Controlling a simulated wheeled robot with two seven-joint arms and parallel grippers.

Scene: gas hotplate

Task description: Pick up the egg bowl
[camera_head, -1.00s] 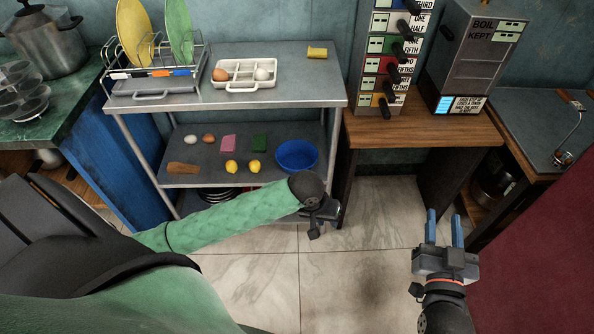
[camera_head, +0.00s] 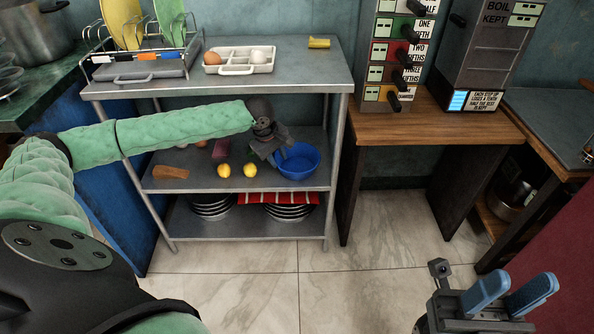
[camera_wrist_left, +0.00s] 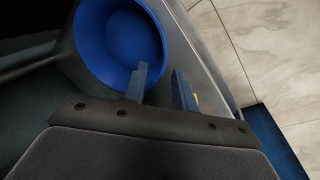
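The blue bowl (camera_head: 300,165) stands upright on the middle shelf of the metal cart, near its right end. My left gripper (camera_head: 280,153) is at the bowl's left side. In the left wrist view the bowl (camera_wrist_left: 115,40) lies just beyond the open fingers (camera_wrist_left: 162,84). One finger overlaps the bowl's near rim and the other is outside it. I cannot tell whether either touches. My right gripper (camera_head: 512,290) is open and empty above the floor at the lower right.
Two lemons (camera_head: 237,171), a brown block (camera_head: 171,172) and a pink block (camera_head: 220,149) share the shelf. The top shelf (camera_head: 300,65) is close above my left gripper and holds an egg tray (camera_head: 237,70). Plates (camera_head: 288,212) sit below. The floor in front is clear.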

